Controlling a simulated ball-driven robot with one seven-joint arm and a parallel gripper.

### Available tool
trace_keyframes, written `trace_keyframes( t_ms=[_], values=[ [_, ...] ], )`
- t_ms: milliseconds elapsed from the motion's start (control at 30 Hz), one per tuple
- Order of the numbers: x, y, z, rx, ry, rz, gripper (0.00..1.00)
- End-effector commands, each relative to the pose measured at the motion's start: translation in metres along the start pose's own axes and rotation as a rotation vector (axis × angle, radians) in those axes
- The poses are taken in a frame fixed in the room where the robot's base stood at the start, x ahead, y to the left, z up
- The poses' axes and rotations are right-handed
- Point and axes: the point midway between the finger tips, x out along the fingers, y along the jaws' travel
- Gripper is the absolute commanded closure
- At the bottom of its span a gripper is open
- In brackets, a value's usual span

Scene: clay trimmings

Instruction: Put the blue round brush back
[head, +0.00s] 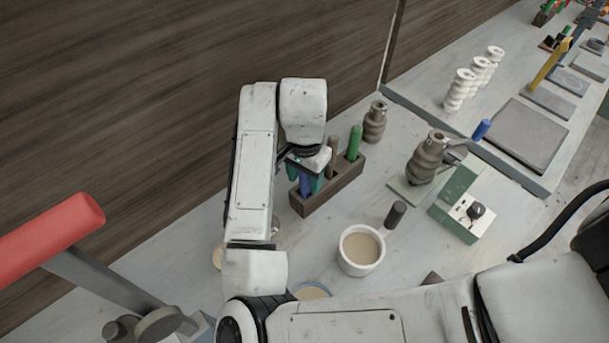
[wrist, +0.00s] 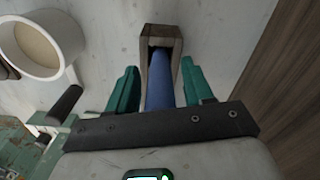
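The blue round brush shows as a blue handle (wrist: 160,82) in the wrist view, with its far end at the end of the wooden rack (wrist: 162,32). In the head view the blue handle (head: 305,185) is at the left end of the rack (head: 345,180), partly hidden by my gripper. My gripper (wrist: 160,72) has one teal finger on each side of the handle, with narrow gaps showing, so it looks open. In the head view my gripper (head: 305,183) is over the rack's left end. The brush's tip is hidden.
A brown handle (head: 333,150) and a green handle (head: 354,142) stand in the rack beside my gripper. A grey stacked form (head: 428,160) and a green box (head: 460,208) are to the right.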

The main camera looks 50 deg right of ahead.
Motion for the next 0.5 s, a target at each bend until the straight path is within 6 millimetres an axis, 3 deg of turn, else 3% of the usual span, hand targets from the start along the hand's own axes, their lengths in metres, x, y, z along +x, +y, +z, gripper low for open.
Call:
trace_keyframes(
  t_ms=[267, 500],
  values=[
    [-0.003, 0.0, 0.0, 0.0, 0.0, -0.001, 0.48],
    [-0.03, 0.0, 0.0, 0.001, 0.001, -0.001, 0.48]
  ],
)
